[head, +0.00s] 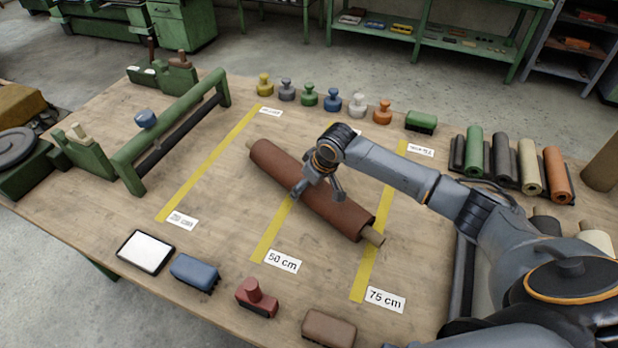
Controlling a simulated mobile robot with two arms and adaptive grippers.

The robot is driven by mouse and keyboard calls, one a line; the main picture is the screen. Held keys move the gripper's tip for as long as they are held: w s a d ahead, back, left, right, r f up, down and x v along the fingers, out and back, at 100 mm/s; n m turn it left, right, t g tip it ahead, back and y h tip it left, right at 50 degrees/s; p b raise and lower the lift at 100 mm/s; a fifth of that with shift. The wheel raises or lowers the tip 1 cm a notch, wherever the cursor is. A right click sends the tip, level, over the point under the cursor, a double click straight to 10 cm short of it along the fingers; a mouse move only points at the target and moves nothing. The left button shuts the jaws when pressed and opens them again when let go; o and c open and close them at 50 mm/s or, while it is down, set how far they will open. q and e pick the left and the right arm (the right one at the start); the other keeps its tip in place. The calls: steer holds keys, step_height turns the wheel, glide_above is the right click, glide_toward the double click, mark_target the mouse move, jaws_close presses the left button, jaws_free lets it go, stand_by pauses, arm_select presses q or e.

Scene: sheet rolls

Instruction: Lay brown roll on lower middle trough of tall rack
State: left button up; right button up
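The brown roll (345,217), a reddish-brown sheet on a pale wooden core, lies diagonally on the wooden table across the 50 cm and 75 cm tape lines. My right gripper (318,194) is over the middle of this roll, its fingers spread apart and pointing down. I cannot tell whether the fingers touch the roll. My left gripper is not in view. A grey frame (462,265), possibly part of the tall rack, stands at the right, mostly hidden by my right arm. Its troughs cannot be made out.
Green, dark, cream and orange rolls (473,150) lie side by side at the right. A green roller frame (130,168) stands at the left. Knobbed weights (332,99) line the back; a tablet (146,252) and blocks (257,297) line the front.

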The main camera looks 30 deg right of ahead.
steer(key=shift+w+r, duration=0.2)
steer(key=shift+r, duration=0.1)
steer(key=o, duration=1.6)
steer(key=shift+s+f, duration=0.25)
steer(key=shift+f, duration=0.05)
steer(key=shift+o, duration=0.4)
steer(key=shift+s+r, duration=0.1)
